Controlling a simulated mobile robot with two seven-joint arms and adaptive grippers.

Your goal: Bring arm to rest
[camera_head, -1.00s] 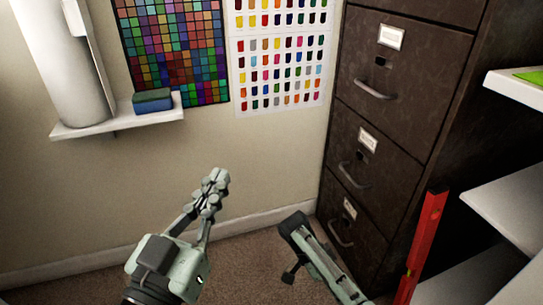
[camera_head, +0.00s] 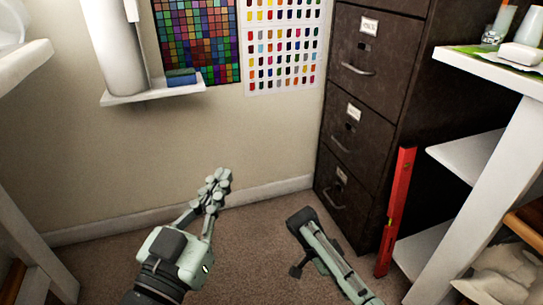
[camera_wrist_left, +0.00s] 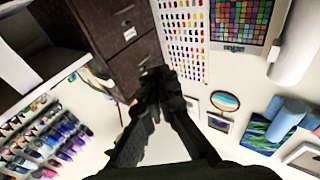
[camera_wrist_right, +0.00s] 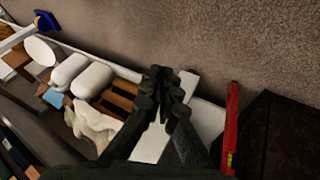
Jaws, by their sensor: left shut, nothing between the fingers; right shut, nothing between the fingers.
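My left gripper (camera_head: 218,180) is in the lower middle of the head view, over the carpet and in front of the wall. Its fingers are together with nothing between them. In the left wrist view its fingertips (camera_wrist_left: 158,80) meet in front of the dark cabinet. My right arm (camera_head: 325,255) shows at the lower middle of the head view, but the fingers are not clear there. In the right wrist view the right gripper's fingertips (camera_wrist_right: 163,80) are together and empty, above a white shelf edge and the carpet.
A dark filing cabinet (camera_head: 395,85) stands in the corner. A red level (camera_head: 397,212) leans beside it. White shelving (camera_head: 490,190) stands at the right, and another white unit (camera_head: 25,60) at the left. A wall shelf (camera_head: 155,92) holds a blue block. Carpet (camera_head: 255,235) is open between.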

